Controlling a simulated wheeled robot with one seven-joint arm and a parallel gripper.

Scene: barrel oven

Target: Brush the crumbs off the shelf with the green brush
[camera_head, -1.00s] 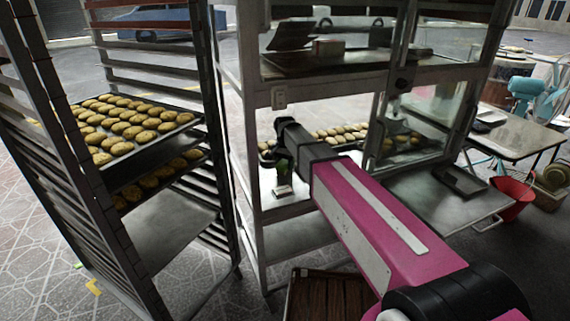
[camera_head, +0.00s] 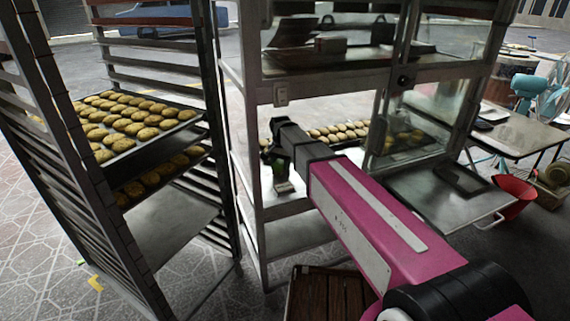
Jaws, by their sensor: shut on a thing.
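My gripper (camera_head: 272,158) is at the end of my magenta arm, inside the open front of the metal shelf unit (camera_head: 250,190). It is shut on the green brush (camera_head: 267,157), of which only a small green part shows beside the dark jaws. A pale block (camera_head: 284,187) shows just below the jaws, close to the shelf (camera_head: 288,207); I cannot tell whether it is the brush's lower end or touches the shelf. Crumbs are too small to make out, and my arm hides part of the shelf.
A tall rack with cookie trays (camera_head: 125,146) stands at the left. A tray of cookies (camera_head: 338,132) lies behind my gripper in the unit. Glass panels (camera_head: 405,125) close off its right part. A wooden crate (camera_head: 330,298) stands on the floor below.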

